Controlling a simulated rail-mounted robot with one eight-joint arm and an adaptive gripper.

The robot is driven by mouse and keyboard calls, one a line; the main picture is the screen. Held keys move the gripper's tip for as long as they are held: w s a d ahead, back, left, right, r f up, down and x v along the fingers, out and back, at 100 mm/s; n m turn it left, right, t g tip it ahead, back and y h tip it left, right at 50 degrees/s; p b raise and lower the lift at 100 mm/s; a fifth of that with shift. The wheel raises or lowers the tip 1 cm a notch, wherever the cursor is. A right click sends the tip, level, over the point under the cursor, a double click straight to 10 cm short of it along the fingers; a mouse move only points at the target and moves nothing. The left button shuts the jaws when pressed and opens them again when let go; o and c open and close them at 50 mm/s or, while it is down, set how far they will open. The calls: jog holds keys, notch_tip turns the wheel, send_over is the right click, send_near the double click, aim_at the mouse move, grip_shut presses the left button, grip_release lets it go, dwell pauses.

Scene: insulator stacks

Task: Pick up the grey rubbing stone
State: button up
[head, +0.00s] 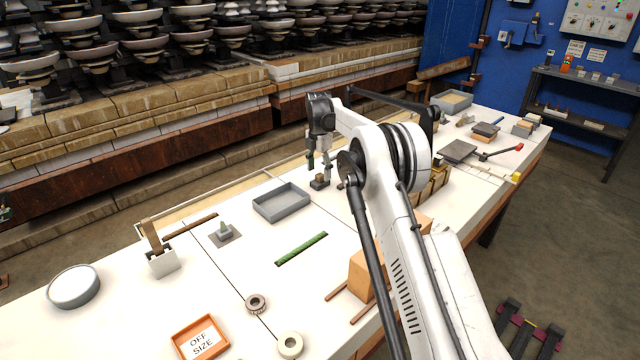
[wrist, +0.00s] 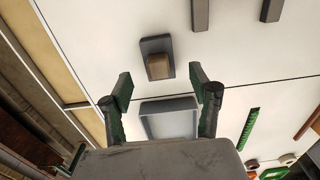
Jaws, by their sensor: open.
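A small dark grey block with a brown piece on top (head: 319,184) lies on the white table; I take it for the rubbing stone. It also shows in the wrist view (wrist: 150,46), just beyond my fingertips. My gripper (head: 318,164) hangs above it in the head view, pointing down. In the wrist view my gripper (wrist: 161,84) has its two green-tipped fingers wide apart, with nothing between them. The block's brown top lies roughly in line with the gap between the fingers, and no contact shows.
A grey tray (head: 283,211) stands left of the block. A green strip (head: 301,248) lies nearer the front. A wooden block (head: 361,274) stands beside my arm. A grey plate with a small upright piece (head: 224,234) is further left. Clear table surrounds the block.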

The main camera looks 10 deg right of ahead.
aim_at(320, 174)
jog(key=f, duration=0.4)
jog(key=shift+w+d+f+b, duration=0.15)
jog(key=shift+d+f+b, duration=0.05)
jog(key=shift+b, duration=0.15)
jog(key=c, duration=1.4)
jog(key=shift+r, duration=0.15)
jog(key=shift+r, duration=0.5)
jog(key=r, duration=0.1)
jog(key=r+p, duration=0.1)
jog(key=r, duration=0.1)
jog(key=shift+a+r, duration=0.25)
jog(key=shift+a, duration=0.15)
jog(key=s+a+r, duration=0.1)
jog(key=a+r, duration=0.1)
jog(key=a, duration=0.1)
jog(key=s+a+r, duration=0.1)
jog(key=a+r, duration=0.1)
jog(key=a, duration=0.1)
jog(key=s+a+r+p, duration=0.1)
jog(key=s+a+r, duration=0.1)
jog(key=a, duration=0.2)
jog(key=shift+s+r, duration=0.1)
jog(key=shift+r, duration=0.05)
